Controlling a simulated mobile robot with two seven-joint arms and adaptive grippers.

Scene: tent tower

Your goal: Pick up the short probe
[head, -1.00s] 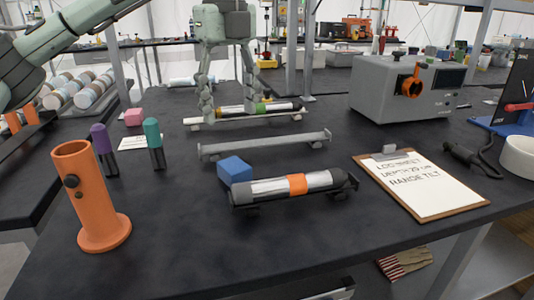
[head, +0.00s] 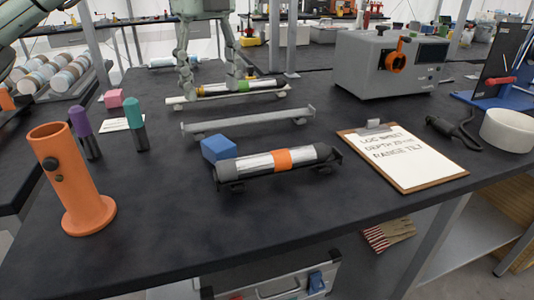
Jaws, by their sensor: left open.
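Two probes lie level on low racks on the dark table. The back probe (head: 262,87), with a silver body, green and yellow bands and a black end, lies on the far pale rack (head: 176,100). The front probe (head: 256,162), silver with an orange band, dark ends and a dark cradle, lies nearer. I cannot tell for certain which is the short one. My left gripper (head: 211,88) points down at the back probe, fingers spread and open. One finger is near the probe's left end, the other near the green band; contact is unclear. My right gripper is out of view.
An empty grey rack (head: 248,120) lies between the probes. A blue block (head: 219,149), an orange tube stand (head: 70,180), purple (head: 81,122) and teal (head: 134,112) markers, and a clipboard (head: 402,158) surround them. A grey instrument box (head: 388,65) stands back right.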

